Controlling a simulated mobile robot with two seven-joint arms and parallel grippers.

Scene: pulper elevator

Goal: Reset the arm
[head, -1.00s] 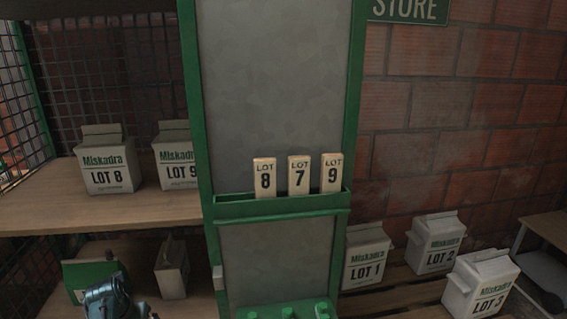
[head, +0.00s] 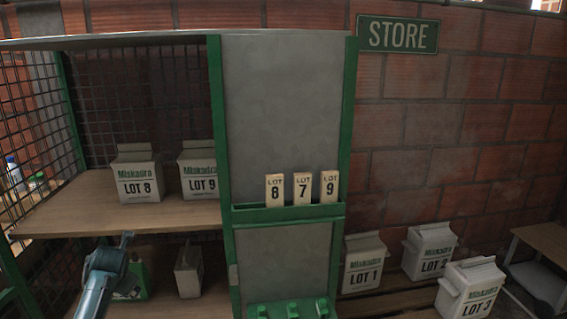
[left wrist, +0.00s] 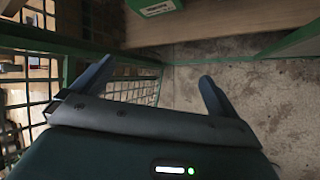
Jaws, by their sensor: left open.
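My left gripper (head: 126,240) comes in at the lower left of the head view, in front of the lower part of the shelf. In the left wrist view its two fingers (left wrist: 152,78) stand wide apart with nothing between them, so it is open and empty. Behind the fingers are the wire mesh side and the bare floor. My right gripper is not in view.
The wooden shelf (head: 110,213) holds the Lot 8 (head: 138,176) and Lot 9 (head: 198,172) cartons. A green-framed panel (head: 285,120) carries lot cards 8, 7 and 9. Lot 1 (head: 364,264), Lot 2 (head: 428,252) and Lot 3 (head: 470,290) cartons stand at right.

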